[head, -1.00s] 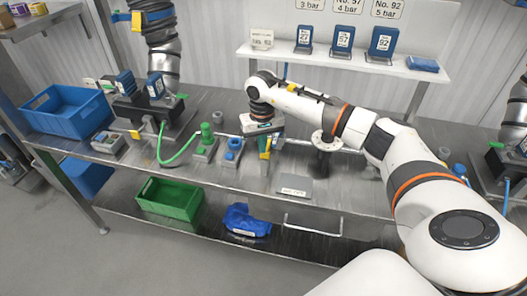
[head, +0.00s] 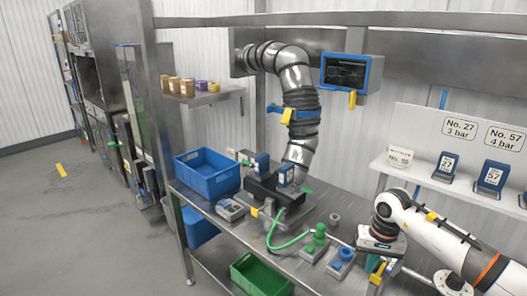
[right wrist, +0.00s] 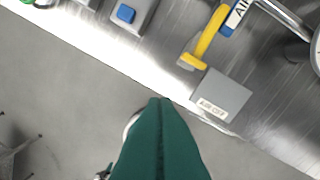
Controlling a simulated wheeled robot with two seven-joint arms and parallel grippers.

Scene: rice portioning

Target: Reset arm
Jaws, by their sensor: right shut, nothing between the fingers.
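My right arm, white with orange rings, comes in from the right in the head view. Its gripper (head: 376,250) hangs over the front part of the steel bench, and its fingers are hard to make out there. In the right wrist view the green fingers (right wrist: 160,102) are pressed together with nothing between them. They appear over the grey floor in front of the bench edge, apart from a grey plate labelled AIR OFF (right wrist: 228,92) and a yellow lever (right wrist: 207,38) with a blue AIR label. My left gripper is not in view.
A blue crate (head: 208,181) stands at the bench's left end, a green crate (head: 262,277) below. A corrugated duct (head: 301,100) comes down to a black unit. Green (head: 319,236) and blue (head: 346,254) fittings stand near my gripper. Open floor (head: 70,215) lies left.

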